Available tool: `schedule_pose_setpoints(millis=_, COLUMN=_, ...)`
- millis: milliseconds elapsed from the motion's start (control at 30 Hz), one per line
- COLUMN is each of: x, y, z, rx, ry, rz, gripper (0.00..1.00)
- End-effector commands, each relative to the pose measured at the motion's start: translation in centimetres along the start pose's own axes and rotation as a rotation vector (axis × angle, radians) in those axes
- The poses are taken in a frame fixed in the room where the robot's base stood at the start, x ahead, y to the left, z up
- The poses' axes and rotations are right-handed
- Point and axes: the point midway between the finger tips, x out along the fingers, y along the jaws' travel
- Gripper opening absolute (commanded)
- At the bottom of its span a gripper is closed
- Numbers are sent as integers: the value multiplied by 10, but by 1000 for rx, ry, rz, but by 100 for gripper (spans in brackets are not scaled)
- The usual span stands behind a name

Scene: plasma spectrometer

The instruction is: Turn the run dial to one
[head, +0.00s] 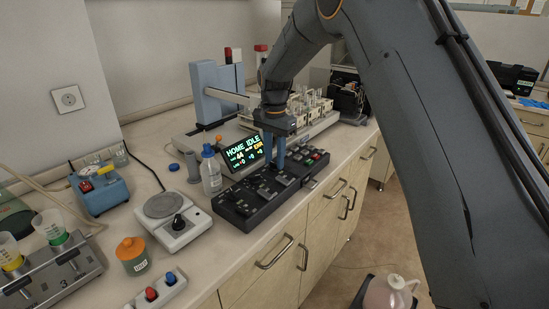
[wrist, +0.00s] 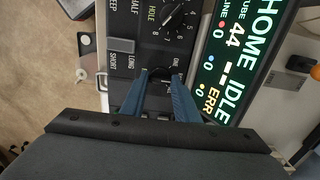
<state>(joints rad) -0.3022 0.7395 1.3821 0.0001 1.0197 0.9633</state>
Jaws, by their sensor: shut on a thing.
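The black control panel (head: 240,207) lies on the bench. My gripper (head: 274,157) points down over its far part. In the wrist view, the two blue fingers of my gripper (wrist: 160,78) are shut on a small dark dial (wrist: 160,74), which looks like the run dial. The fingers cover most of it, and I cannot tell where it points. The label "ONE" stands beside its right side. The lit screen (head: 246,151) behind the panel reads "HOME IDLE", "44" and an orange "ERR"; it also shows in the wrist view (wrist: 232,62).
A numbered knob (wrist: 172,14) marked "HOLE" and a grey switch (wrist: 121,46) marked "LONG/SHORT" sit close to the fingers. A wash bottle (head: 211,174) and a hotplate-like device (head: 171,221) stand left of the panel. A sample rack (head: 312,112) stands behind.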

Motion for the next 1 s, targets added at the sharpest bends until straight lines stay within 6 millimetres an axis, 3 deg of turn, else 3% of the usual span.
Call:
schedule_pose_setpoints(millis=367, x=0, y=0, z=0, rx=-120, ry=0, rz=0, gripper=6)
schedule_pose_setpoints(millis=1000, x=-1, y=-1, z=0, rx=-655, ry=1, rz=-1, gripper=6)
